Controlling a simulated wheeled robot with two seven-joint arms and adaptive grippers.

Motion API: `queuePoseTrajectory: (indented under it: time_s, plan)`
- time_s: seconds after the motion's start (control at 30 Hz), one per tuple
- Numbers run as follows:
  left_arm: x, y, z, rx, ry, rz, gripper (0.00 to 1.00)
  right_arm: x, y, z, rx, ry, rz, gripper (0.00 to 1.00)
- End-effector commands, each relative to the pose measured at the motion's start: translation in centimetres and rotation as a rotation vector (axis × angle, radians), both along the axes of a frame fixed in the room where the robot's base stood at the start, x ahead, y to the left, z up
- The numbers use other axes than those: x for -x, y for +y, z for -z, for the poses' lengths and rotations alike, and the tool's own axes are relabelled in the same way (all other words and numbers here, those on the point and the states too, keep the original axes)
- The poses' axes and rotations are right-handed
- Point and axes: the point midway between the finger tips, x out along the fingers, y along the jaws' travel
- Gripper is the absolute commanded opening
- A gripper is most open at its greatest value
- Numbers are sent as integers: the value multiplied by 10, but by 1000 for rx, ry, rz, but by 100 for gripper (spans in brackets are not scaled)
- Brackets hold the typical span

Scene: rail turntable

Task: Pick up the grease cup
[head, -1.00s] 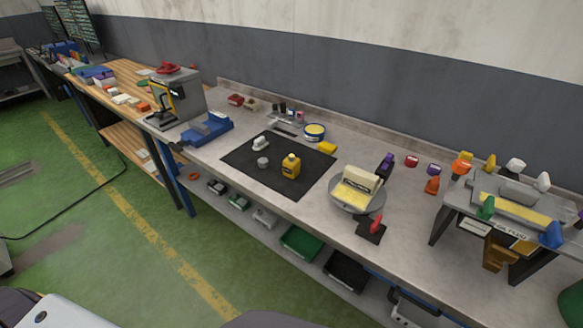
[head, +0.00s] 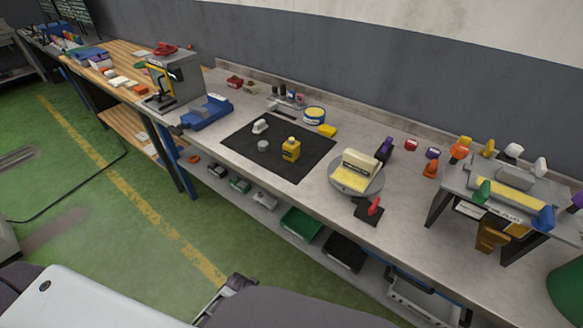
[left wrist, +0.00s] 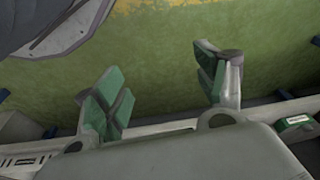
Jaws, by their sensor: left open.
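A small grey cylindrical cup (head: 263,146), which looks like the grease cup, stands on the black mat (head: 240,150) on the long workbench. A white rounded part (head: 260,126) sits just behind it and a yellow bottle (head: 291,149) to its right. My left gripper (left wrist: 158,80) is open and empty in the left wrist view, its green-padded fingers apart over the green floor. The cup does not show in that view. My right gripper is not in view.
A round turntable (head: 341,181) with a cream block stands right of the mat. A blue vise-like tool (head: 207,113), a yellow-labelled tin (head: 314,115) and a yellow block (head: 327,130) are around the mat. Below, a shelf holds a green bin (head: 300,223).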

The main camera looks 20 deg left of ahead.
Motion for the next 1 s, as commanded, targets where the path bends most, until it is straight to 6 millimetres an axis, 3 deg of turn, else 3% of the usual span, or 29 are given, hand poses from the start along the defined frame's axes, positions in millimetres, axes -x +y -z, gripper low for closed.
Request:
queuePoseTrajectory:
  time_s: [0.4, 0.8, 1.0]
  plan:
    - [-25, -10, -110, 12, -36, -7, 71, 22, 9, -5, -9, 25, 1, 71]
    - [-26, -13, -216, 20, -64, -14, 71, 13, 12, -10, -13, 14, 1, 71]
    - [-23, -12, -251, 19, -77, -14, 71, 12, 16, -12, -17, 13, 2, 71]
